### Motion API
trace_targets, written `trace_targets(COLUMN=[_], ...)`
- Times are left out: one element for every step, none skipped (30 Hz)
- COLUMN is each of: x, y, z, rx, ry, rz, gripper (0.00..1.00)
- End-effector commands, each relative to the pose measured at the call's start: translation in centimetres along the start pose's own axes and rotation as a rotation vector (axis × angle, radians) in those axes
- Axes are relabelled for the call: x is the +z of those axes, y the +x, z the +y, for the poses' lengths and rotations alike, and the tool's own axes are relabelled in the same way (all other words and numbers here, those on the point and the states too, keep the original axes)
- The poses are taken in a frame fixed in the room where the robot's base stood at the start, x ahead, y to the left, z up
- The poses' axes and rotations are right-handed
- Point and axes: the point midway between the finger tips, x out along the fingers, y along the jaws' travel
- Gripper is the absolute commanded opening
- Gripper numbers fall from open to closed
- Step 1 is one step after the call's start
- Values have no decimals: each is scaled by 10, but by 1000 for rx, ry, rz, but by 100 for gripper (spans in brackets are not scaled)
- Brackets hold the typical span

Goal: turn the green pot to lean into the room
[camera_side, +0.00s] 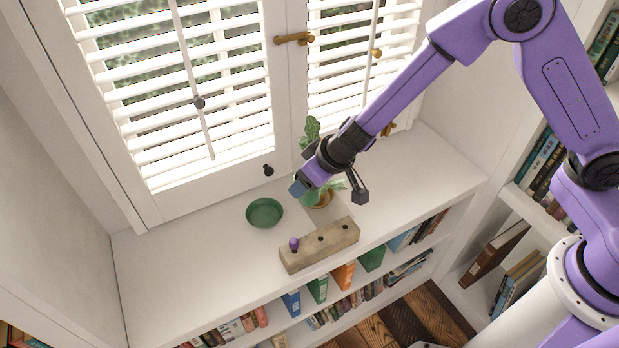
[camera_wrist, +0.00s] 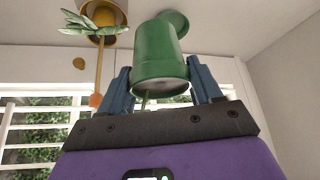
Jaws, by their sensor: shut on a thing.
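The green pot (camera_wrist: 160,55) fills the middle of the wrist view, which shows the room upside down. My gripper (camera_wrist: 158,88) has its two blue fingers on either side of it near the rim, shut on it. A thin green stem (camera_wrist: 145,104) shows at the pot's mouth. In the side view my gripper (camera_side: 301,185) hides most or all of the pot. Green leaves (camera_side: 311,130) stick up behind my wrist; I cannot tell for certain that they belong to this pot. The green saucer (camera_side: 264,212) lies bare on the sill to the left, also seen behind the pot (camera_wrist: 178,19).
An ochre pot (camera_side: 323,199) with leaves stands close by my gripper, also in the wrist view (camera_wrist: 104,12). A wooden block (camera_side: 325,249) with holes and a purple peg (camera_side: 294,243) lies in front. Shuttered windows (camera_side: 190,90) stand behind. The sill's left end (camera_side: 170,260) is clear.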

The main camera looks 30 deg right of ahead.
Motion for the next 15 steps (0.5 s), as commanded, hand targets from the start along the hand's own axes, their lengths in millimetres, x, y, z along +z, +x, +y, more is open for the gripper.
trace_targets(x=[-2,-4,-6,-8,-11,-15,-18,-21,-26,-28,-32,-35,-38,-40,-43], y=[2,4,8,12,16,23,28,34,42,48,54,62,67,73,81], z=[-1,-2,-2,-3,-4,-5,-6,-7,-8,-9,-10,-11,-12,-13,-14], rx=[1,3,7,10,14,20,25,30,38,44,49,56,62,67,75], ry=[3,6,12,16,23,33,42,51,63,73,83,95,104,114,127], rz=[2,2,2,2,2,3,3,4,4,4,5,5,5,5,5], gripper=[15,15,15,15,15,15,15,15,15,15,15,15,15,15,15])
